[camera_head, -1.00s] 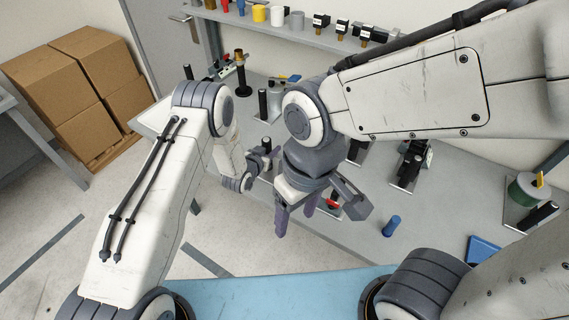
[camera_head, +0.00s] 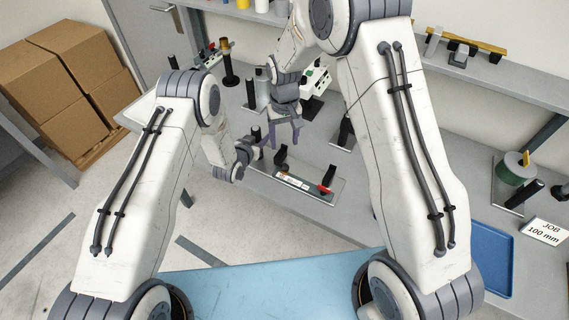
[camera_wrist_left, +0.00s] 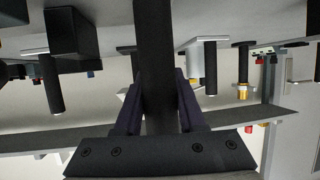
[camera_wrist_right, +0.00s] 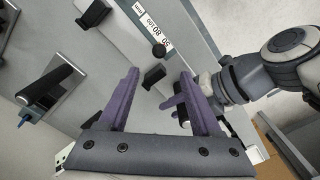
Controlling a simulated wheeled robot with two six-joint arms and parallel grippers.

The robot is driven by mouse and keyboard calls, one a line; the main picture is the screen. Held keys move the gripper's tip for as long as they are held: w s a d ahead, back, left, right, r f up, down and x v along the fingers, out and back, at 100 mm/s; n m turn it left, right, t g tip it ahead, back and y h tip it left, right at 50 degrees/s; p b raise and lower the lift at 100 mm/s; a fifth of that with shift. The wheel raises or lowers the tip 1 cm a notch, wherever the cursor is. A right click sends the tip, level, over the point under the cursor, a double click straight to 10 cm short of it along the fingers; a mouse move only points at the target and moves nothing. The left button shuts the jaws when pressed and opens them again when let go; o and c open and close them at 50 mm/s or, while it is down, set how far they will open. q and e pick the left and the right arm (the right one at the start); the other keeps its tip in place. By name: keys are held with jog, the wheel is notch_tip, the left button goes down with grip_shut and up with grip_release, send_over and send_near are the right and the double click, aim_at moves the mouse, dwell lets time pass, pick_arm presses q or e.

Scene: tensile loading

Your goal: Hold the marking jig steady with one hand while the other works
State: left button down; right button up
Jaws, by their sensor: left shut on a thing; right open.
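The marking jig (camera_head: 300,186) is a flat grey plate with a printed scale, black blocks and a red part (camera_head: 324,190); it lies on the bench. My left gripper (camera_head: 250,148) is at its left end. It is shut on an upright black post, which fills the space between the fingers in the left wrist view (camera_wrist_left: 155,60). My right gripper (camera_head: 283,138) is open and empty above and behind the jig, fingers pointing down. In the right wrist view its spread fingers (camera_wrist_right: 158,78) frame a black block, with the jig's scale (camera_wrist_right: 150,18) beyond.
A blue tray (camera_head: 492,262), a "JOB 100 mm" sign (camera_head: 543,232) and a green spool (camera_head: 515,168) are at the right. A white device (camera_head: 316,82) and a dark stand (camera_head: 229,65) are behind the grippers. Cardboard boxes (camera_head: 75,85) stand on the floor at left.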

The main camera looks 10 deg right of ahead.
aim_at(285, 165)
notch_tip(285, 165, down, 12)
dwell(0.5)
grip_shut()
dwell(1.3)
